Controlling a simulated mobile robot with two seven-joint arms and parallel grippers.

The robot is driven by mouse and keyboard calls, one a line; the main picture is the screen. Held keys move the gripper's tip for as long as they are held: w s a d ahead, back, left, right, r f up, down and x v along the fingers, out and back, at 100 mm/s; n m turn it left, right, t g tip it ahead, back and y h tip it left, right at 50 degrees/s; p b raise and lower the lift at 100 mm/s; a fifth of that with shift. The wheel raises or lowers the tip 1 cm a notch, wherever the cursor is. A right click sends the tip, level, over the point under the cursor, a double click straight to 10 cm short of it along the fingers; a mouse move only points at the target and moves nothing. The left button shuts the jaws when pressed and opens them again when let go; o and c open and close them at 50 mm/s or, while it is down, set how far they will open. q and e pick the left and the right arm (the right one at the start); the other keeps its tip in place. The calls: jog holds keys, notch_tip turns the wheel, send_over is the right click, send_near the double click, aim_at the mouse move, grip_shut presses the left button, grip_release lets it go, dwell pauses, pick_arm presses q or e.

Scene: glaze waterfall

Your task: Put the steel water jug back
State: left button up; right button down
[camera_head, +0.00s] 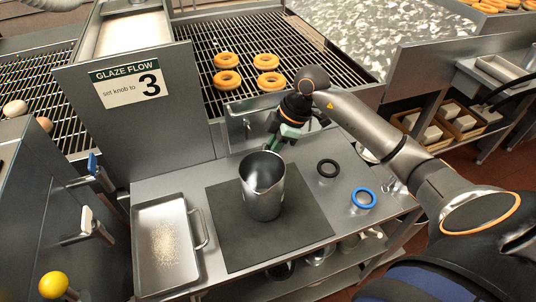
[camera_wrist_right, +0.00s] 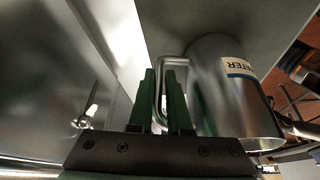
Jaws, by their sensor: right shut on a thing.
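The steel water jug (camera_head: 263,190) is upright over the dark mat (camera_head: 225,240) in the head view; I cannot tell for sure whether its base touches the mat. My right gripper (camera_head: 270,143) is behind it, its green fingers shut on the jug's handle. In the right wrist view the handle passes between the fingers of the gripper (camera_wrist_right: 162,80), and the jug (camera_wrist_right: 225,95) with its "WATER" label is on the right. My left gripper is not in view.
A steel tray (camera_head: 182,277) with pale grains lies left of the mat. Behind stand the "GLAZE FLOW" panel (camera_head: 125,84) and a rack (camera_head: 215,42) with several doughnuts. Levers and a yellow knob (camera_head: 53,285) are at left.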

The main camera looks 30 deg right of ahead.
jog(key=c, duration=0.9)
grip_release()
jog(key=shift+o, duration=0.2)
jog(key=shift+r, duration=0.1)
jog(key=v, duration=1.2)
jog(key=shift+p, duration=0.4)
